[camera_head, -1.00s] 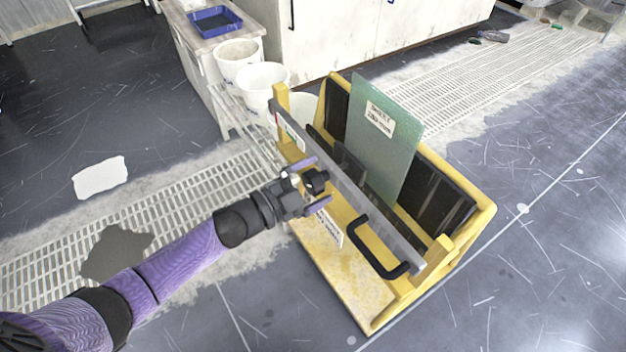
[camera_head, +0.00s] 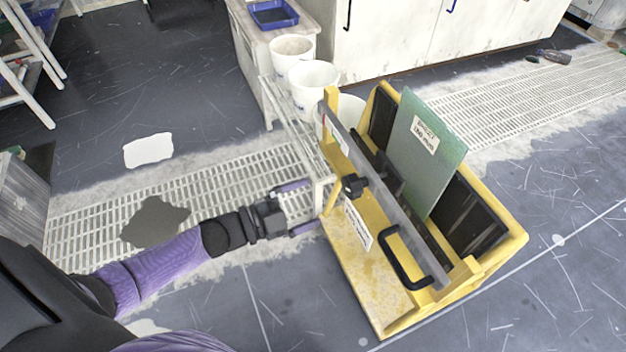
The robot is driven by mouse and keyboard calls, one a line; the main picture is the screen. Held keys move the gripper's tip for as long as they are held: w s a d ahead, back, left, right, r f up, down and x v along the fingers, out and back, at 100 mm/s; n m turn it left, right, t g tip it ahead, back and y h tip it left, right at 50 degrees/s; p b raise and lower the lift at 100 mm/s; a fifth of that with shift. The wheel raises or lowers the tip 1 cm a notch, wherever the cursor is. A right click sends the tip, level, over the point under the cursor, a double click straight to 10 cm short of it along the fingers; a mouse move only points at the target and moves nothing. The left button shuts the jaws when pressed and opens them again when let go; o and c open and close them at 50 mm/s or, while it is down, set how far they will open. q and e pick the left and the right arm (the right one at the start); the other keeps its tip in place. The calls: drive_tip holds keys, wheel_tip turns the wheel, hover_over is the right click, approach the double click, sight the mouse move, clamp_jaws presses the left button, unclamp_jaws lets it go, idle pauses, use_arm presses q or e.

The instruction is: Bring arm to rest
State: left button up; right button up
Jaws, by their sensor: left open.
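My left arm comes in from the lower left in the head view. Its gripper (camera_head: 306,208) is open, with two purple fingers apart and nothing between them. It is just left of the yellow rack (camera_head: 372,292); whether a fingertip touches the rack I cannot tell. A grey bar (camera_head: 398,205) lies across the front of the rack, with a black knob (camera_head: 354,185) and a black handle (camera_head: 404,262). A green labelled plate (camera_head: 425,160) stands tilted in the rack among dark plates (camera_head: 462,215). My right gripper is not in view.
White buckets (camera_head: 312,84) stand behind the rack beside a bench with a blue tray (camera_head: 273,14). White cabinets (camera_head: 420,30) are at the back. Floor grating (camera_head: 232,180) runs behind my arm. The dark floor at the upper left (camera_head: 150,75) is clear.

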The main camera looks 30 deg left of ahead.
use_arm(q)
drive_tip(key=s+a+f+n+g+y+p, duration=0.2)
drive_tip(key=s+a+f+n+y+p, duration=0.1)
drive_tip(key=s+f+n+y+p, duration=0.25)
drive_tip(key=s+a+f+n+g+y+p, duration=0.2)
drive_tip(key=s+a+f+n+g+y, duration=0.15)
drive_tip(key=s+f, duration=0.4)
drive_tip(key=s+d+f+n+g+y+p, duration=0.1)
drive_tip(key=s+g, duration=0.3)
drive_tip(key=s, duration=0.9)
drive_tip(key=s+d+f+n+g+y+p, duration=0.1)
drive_tip(key=s+d+f+n+g+p, duration=0.1)
drive_tip(key=s, duration=1.1)
wheel_tip(320, 180, down, 2)
drive_tip(key=d+n+g, duration=0.1)
drive_tip(key=n+g, duration=0.1)
drive_tip(key=g, duration=0.1)
drive_tip(key=shift+s+y, duration=0.25)
drive_tip(key=shift+y, duration=0.15)
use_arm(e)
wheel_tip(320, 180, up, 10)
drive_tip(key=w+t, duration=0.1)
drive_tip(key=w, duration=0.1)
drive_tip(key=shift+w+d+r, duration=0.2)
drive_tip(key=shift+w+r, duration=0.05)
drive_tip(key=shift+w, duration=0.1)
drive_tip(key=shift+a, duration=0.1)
